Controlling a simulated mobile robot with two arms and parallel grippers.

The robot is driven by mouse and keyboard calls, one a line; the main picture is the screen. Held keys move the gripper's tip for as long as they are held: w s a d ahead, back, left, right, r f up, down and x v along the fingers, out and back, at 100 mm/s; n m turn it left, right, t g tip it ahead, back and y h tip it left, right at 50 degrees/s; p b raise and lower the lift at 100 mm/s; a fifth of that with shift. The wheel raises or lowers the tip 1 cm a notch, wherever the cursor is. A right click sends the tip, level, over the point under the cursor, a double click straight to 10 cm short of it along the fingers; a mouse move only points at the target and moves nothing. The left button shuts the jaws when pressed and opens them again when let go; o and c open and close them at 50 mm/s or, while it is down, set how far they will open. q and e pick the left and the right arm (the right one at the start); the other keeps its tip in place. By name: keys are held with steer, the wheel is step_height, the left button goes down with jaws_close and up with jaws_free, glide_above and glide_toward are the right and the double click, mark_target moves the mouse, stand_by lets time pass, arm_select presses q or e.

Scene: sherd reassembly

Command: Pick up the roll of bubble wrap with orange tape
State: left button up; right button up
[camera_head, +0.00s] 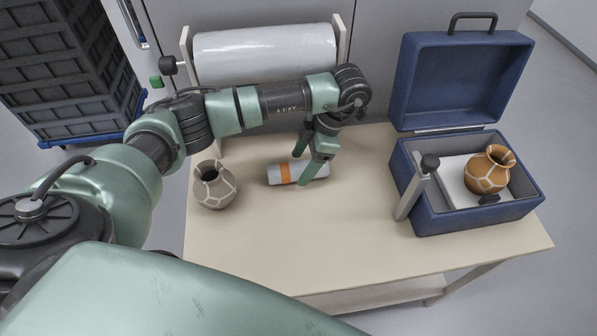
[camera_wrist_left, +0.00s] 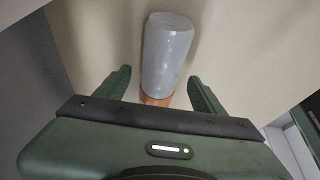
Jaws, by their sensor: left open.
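The roll of bubble wrap (camera_head: 275,174) lies on its side on the table, pale grey with an orange tape band (camera_head: 285,173) around its middle. My left gripper (camera_head: 303,170) is over the roll, pointing down, and hides part of it. In the left wrist view, the roll (camera_wrist_left: 168,52) lies between the two open fingers (camera_wrist_left: 158,90), with a gap on each side. The gripper body covers the near end and most of the tape there. My right gripper is not in view.
A grey jar with pale seams (camera_head: 214,187) stands left of the roll. A large wrap roll (camera_head: 265,54) sits on a holder behind. An open blue case (camera_head: 465,210) with an orange jar (camera_head: 489,170) stands at the right. The table's front (camera_head: 320,240) is clear.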

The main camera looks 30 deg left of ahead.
arm_select(q)
steer(key=x, duration=0.2)
steer(key=shift+a+f+b, duration=0.1)
steer(key=shift+f+b, duration=0.15)
steer(key=shift+b, duration=0.1)
steer(key=c, duration=1.4)
steer(key=shift+c, duration=0.2)
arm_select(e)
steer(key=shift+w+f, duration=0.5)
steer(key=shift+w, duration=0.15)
arm_select(q)
steer(key=shift+r, duration=0.15)
